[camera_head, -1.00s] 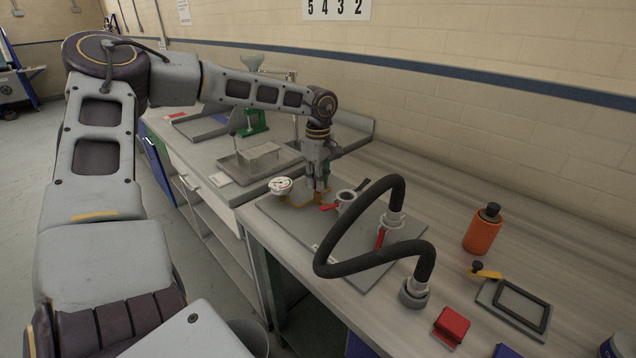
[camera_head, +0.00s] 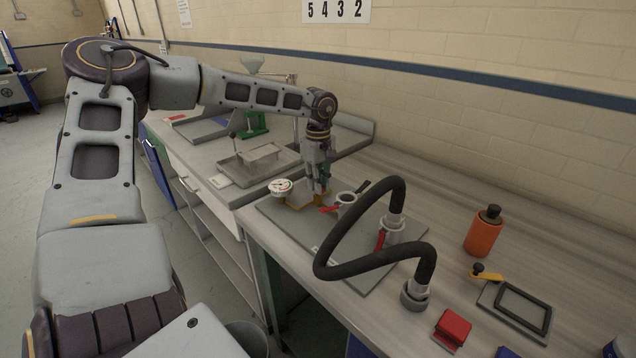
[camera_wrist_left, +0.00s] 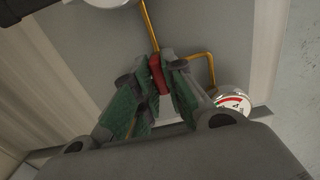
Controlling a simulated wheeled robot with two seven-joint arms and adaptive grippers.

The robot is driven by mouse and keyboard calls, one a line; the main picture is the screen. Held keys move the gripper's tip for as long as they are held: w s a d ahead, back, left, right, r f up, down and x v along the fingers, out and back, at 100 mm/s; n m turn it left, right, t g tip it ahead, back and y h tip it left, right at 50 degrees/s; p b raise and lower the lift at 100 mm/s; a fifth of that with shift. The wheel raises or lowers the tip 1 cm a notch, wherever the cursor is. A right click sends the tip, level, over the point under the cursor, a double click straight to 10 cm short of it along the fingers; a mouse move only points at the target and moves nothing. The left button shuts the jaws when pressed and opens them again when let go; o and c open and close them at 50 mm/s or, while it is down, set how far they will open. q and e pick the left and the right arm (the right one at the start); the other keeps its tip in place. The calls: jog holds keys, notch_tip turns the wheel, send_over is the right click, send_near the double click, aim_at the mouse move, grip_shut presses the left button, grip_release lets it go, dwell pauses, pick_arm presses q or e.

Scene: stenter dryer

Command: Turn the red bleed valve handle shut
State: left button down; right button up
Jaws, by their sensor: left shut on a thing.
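My left gripper (camera_head: 319,188) points down over the grey plate (camera_head: 285,222) on the bench, between the pressure gauge and a white open-topped port (camera_head: 346,198). In the left wrist view, its green-padded fingers (camera_wrist_left: 158,86) are shut on the red bleed valve handle (camera_wrist_left: 156,70). The handle sits by a thin brass pipe (camera_wrist_left: 148,25). In the head view, the fingers hide the gripped handle. The white-faced gauge (camera_head: 281,187) stands just left of the fingers and also shows in the left wrist view (camera_wrist_left: 233,101). My right gripper is not in view.
Another red lever (camera_head: 329,209) sits beside the white port, close to the fingertips. A black hose (camera_head: 335,268) arches over the plate's right side near another red lever (camera_head: 380,239). An orange bottle (camera_head: 483,235) and a red block (camera_head: 452,327) stand farther right.

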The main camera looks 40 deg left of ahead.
pick_arm(q)
jog(key=c, duration=1.5)
grip_release()
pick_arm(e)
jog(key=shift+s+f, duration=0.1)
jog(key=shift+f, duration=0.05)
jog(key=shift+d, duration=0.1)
pick_arm(q)
jog(key=shift+r, duration=0.95)
notch_tip(320, 180, up, 10)
jog(key=shift+r, duration=0.1)
jog(key=shift+r+p, duration=11)
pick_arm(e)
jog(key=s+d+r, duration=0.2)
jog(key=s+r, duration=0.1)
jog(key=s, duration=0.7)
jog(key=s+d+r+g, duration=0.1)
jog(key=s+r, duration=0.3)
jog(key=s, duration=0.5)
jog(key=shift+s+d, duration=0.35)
